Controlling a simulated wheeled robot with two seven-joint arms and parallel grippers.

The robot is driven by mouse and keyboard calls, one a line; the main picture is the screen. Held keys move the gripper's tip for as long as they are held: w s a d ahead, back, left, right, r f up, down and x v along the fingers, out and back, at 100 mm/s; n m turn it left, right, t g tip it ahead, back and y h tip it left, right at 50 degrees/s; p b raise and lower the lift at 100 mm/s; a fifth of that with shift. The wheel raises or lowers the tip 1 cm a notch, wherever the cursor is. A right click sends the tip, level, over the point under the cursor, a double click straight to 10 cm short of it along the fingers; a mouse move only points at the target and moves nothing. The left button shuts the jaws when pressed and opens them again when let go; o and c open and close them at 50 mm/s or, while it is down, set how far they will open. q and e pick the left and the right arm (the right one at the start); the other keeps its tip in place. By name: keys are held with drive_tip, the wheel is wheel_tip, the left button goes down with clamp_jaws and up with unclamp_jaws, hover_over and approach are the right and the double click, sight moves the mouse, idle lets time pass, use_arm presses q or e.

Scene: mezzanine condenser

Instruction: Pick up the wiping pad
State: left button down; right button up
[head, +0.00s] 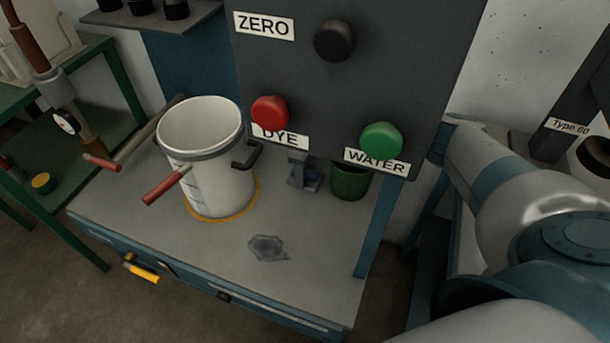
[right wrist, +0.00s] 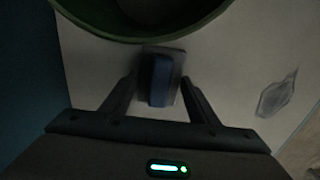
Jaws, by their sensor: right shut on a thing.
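The wiping pad (right wrist: 160,80) is a small blue block on a grey base, between the two fingers of my right gripper (right wrist: 161,92) in the right wrist view. The right gripper is shut on it. In the head view, my right gripper (head: 300,172) shows small and dark below the control panel, with a bit of the blue pad (head: 313,181) beside it; the panel hides part of my right arm. I cannot tell whether the pad touches the bench top. My left gripper is not in view.
A green tub (head: 349,181) stands close beside the pad. A dark smudge (head: 267,248) lies on the bare front area. The panel (head: 350,85) with red and green knobs overhangs the pad.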

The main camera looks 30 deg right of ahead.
sight(306, 171)
wheel_tip(306, 171, up, 18)
idle(0.7)
drive_tip(key=o, duration=0.3)
drive_tip(key=shift+c, duration=0.9)
drive_tip(key=shift+d, duration=0.1)
